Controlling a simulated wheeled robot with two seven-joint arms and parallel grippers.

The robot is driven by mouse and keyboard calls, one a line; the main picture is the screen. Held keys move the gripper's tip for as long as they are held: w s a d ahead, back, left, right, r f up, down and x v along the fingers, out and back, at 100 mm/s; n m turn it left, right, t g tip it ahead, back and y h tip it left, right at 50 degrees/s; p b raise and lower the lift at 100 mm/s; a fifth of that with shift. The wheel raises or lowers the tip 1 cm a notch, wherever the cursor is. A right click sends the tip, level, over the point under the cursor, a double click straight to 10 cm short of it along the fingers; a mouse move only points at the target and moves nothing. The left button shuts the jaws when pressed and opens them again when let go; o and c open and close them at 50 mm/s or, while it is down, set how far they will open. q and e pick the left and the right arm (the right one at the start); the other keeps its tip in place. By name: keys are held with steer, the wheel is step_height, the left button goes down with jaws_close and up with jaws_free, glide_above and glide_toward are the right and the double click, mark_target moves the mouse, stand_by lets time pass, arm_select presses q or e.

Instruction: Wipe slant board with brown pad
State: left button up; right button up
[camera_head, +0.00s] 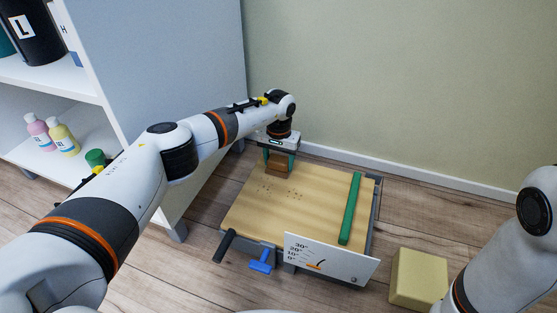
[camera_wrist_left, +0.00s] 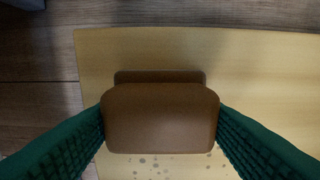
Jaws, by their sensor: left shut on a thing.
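The slant board (camera_head: 305,203) is a light wooden top on a grey frame on the floor, with a green strip (camera_head: 350,208) along its right side. Small dark specks (camera_head: 280,190) mark its left part. My left gripper (camera_head: 279,163) is over the board's far left corner, shut on the brown pad (camera_head: 278,168). In the left wrist view the brown pad (camera_wrist_left: 160,118) sits between the green fingers, above the board (camera_wrist_left: 262,75); specks (camera_wrist_left: 155,165) show below it. I cannot tell whether the pad touches the board. My right gripper is out of view; only part of the right arm shows.
A white shelf unit (camera_head: 160,70) with bottles (camera_head: 62,137) stands at the left, close to my left arm. A yellow block (camera_head: 418,278) is on the floor right of the board.

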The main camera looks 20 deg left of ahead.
arm_select(q)
steer(key=shift+r+p, duration=1.7)
steer(key=shift+r, duration=1.25)
steer(key=shift+r+p, duration=1.1)
steer(key=shift+r, duration=0.45)
